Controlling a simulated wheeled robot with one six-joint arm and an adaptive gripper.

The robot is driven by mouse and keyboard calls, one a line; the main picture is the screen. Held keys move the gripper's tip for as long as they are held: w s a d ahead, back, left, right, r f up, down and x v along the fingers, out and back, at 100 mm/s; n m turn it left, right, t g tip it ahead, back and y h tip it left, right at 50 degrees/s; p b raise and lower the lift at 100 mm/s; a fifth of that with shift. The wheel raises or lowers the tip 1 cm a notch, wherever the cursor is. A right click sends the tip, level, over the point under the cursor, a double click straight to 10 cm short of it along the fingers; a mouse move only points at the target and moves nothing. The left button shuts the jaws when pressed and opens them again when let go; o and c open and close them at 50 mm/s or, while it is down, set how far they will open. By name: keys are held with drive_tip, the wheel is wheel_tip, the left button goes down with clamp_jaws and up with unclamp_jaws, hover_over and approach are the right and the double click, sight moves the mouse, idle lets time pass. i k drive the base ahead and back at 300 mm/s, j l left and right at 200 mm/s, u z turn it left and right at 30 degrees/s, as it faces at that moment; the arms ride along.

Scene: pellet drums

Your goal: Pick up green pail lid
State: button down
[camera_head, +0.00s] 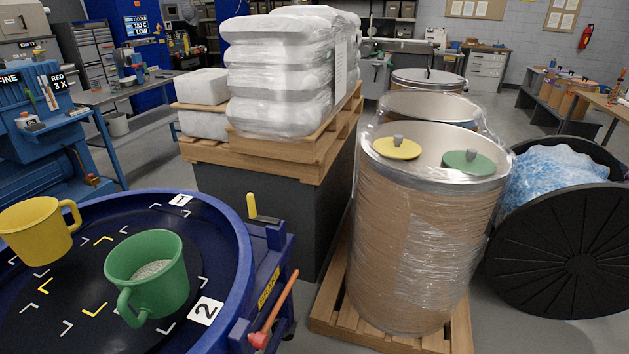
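The green pail lid (468,161) is a flat round disc with a small grey knob. The green pail (147,272), a mug-like vessel with a handle and grey pellets inside, stands on the blue round table at lower left. The yellow pail (37,231) stands left of it. My gripper is not in view.
More drums (428,80) stand behind the wrapped one. A pallet of wrapped bags (280,75) is at its left. A large black lid (578,262) leans at right beside a blue-lined container (555,178).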

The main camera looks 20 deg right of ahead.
sight(469, 162)
drive_tip(key=k+l, duration=0.1)
drive_tip(key=l, duration=0.35)
drive_tip(key=k+l, duration=0.15)
drive_tip(key=l, duration=0.3)
drive_tip(key=k+l, duration=0.1)
drive_tip(key=l, duration=0.35)
drive_tip(key=k+j+z, duration=0.05)
